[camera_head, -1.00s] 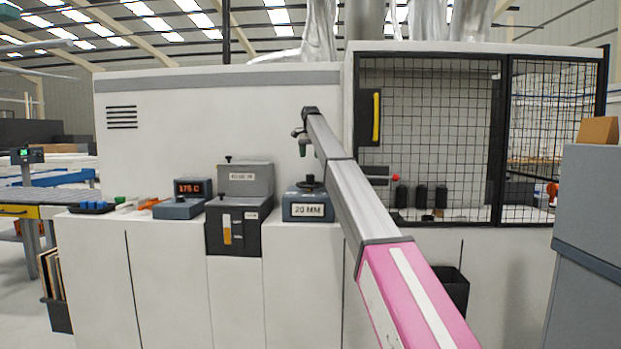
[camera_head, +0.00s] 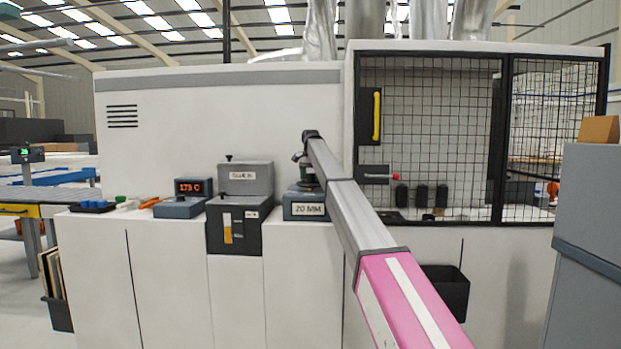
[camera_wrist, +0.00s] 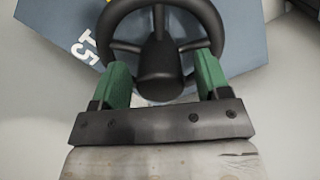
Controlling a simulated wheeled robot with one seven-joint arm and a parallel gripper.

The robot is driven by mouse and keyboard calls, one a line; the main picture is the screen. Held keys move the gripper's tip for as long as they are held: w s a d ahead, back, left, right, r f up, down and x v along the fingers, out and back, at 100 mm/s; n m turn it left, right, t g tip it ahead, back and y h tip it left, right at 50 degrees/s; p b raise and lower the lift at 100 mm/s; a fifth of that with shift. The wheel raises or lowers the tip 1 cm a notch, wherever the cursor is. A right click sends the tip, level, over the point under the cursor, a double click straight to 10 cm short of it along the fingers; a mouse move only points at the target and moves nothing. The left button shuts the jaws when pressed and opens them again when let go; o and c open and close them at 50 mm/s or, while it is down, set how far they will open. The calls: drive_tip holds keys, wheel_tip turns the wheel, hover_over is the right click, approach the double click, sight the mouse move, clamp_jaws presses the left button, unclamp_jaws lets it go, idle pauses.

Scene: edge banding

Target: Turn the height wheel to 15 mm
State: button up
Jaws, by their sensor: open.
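The black height wheel (camera_wrist: 158,85) fills the upper part of the wrist view, with its hub in the middle and spokes running to the rim. It sits on a blue-grey unit (camera_wrist: 50,25) marked with a white "15" near its left edge. In the head view the unit (camera_head: 304,211) has a label reading 20 MM. My gripper (camera_wrist: 160,82) is open, its two green fingers on either side of the hub, inside or over the near part of the rim. I cannot tell whether they touch it. In the head view my gripper (camera_head: 303,170) is right above the unit, partly hidden by my arm.
Left of the unit stand a grey and black box (camera_head: 233,230) and a control box with a red display (camera_head: 188,187) reading 175 C. A mesh-fronted enclosure (camera_head: 440,130) is on the right. A black bin (camera_head: 452,290) hangs below it.

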drive_tip(key=c, duration=0.9)
drive_tip(key=shift+n, duration=0.3)
drive_tip(key=n, duration=1.1)
drive_tip(key=shift+n, duration=0.3)
